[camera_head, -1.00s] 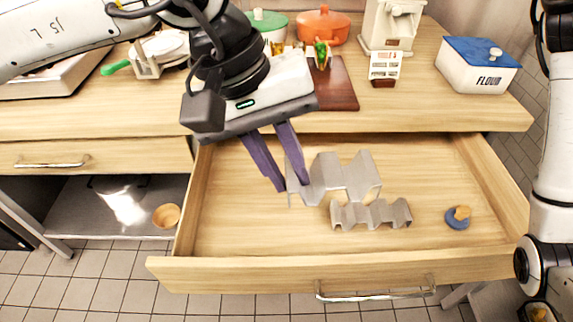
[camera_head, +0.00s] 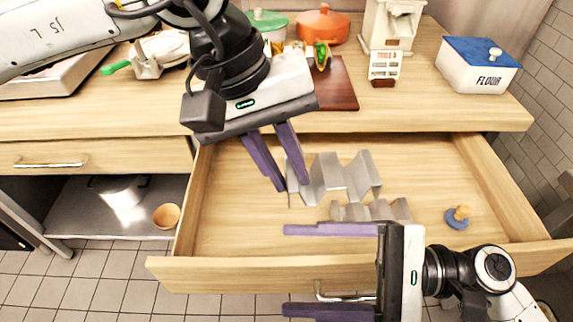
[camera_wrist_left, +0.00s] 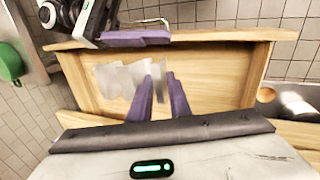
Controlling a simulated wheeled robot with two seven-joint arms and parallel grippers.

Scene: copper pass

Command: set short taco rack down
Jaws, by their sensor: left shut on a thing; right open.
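Two silver zigzag metal taco racks are at the open drawer (camera_head: 235,225). The rear rack (camera_head: 330,178) has taller, fewer folds; the front rack (camera_head: 378,211) is lower and partly hidden by my right gripper. My left gripper (camera_head: 291,185) points down and is shut on the left end of the rear rack. Whether that rack touches the drawer floor I cannot tell. In the left wrist view, silver rack surfaces (camera_wrist_left: 118,80) show beside the purple fingers. My right gripper (camera_head: 286,270) is open and empty, its fingers pointing left over the drawer's front.
A blue round object with a tan knob (camera_head: 458,216) lies in the drawer's right part. The drawer's left part is bare. The counter behind holds a flour box (camera_head: 477,68), a red board (camera_head: 342,85) and an orange pot (camera_head: 325,25). A bowl (camera_head: 166,215) sits on the lower shelf.

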